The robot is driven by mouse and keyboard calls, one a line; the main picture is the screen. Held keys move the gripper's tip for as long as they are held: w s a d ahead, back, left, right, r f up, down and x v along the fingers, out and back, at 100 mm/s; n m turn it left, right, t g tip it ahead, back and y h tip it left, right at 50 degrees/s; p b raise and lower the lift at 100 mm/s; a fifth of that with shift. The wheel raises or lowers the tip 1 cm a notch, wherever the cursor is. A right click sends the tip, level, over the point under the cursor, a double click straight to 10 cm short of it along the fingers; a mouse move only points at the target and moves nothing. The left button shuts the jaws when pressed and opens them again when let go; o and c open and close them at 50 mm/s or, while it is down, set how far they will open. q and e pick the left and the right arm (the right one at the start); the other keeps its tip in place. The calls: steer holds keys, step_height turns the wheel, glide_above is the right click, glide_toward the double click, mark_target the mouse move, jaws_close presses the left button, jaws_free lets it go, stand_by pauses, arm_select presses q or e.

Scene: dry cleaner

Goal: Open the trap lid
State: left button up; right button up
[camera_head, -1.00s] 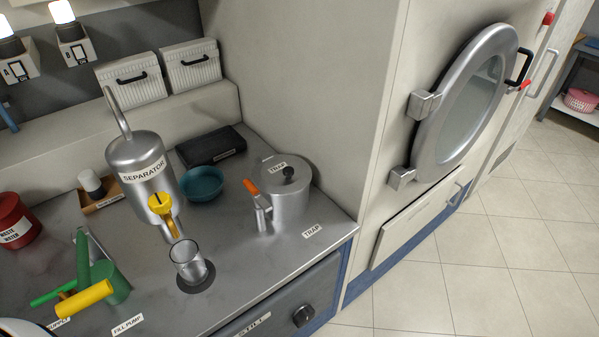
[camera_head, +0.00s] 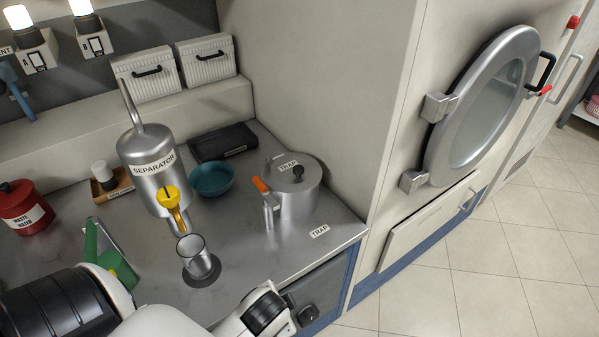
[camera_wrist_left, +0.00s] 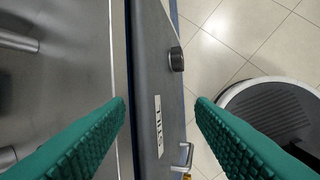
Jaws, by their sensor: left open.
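The trap (camera_head: 296,200) is a steel pot at the right end of the steel counter in the head view. My right gripper is not in view.
A glass (camera_head: 198,260) stands on a dark disc left of the trap, below the separator's (camera_head: 150,165) yellow-handled tap. A teal bowl (camera_head: 211,179) and black case (camera_head: 223,142) sit behind. The tall machine wall (camera_head: 330,90) bounds the right. A dark knob (camera_wrist_left: 176,59) projects from the drawer front.

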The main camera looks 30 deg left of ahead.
arm_select(q)
steer(key=w+a+r+m+t+y, duration=0.1)
steer(key=w+m+y, duration=0.1)
steer(key=w+m, duration=0.1)
steer(key=w+a+r+m+t+y, duration=0.1)
steer(key=w+a+m+y, duration=0.1)
steer(key=w+m, duration=0.1)
steer(key=w+a+r+m+t+y, duration=0.1)
steer(key=w+a+r+m, duration=0.1)
steer(key=w+m, duration=0.1)
steer(key=shift+w+y, duration=0.4)
steer(key=shift+w, duration=0.4)
steer(key=w+r+m+t+y, duration=0.3)
steer(key=w+r+m, duration=0.1)
steer(key=w+m, duration=0.2)
steer(key=m+t+y, duration=0.2)
steer(key=m+t, duration=0.1)
steer(key=m, duration=0.3)
glide_toward(300, 171)
steer(key=p+x, duration=0.1)
steer(key=x, duration=0.8)
steer(key=shift+w+a, duration=0.2)
steer(key=shift+a, duration=0.1)
steer(key=shift+c, duration=0.2)
jaws_close()
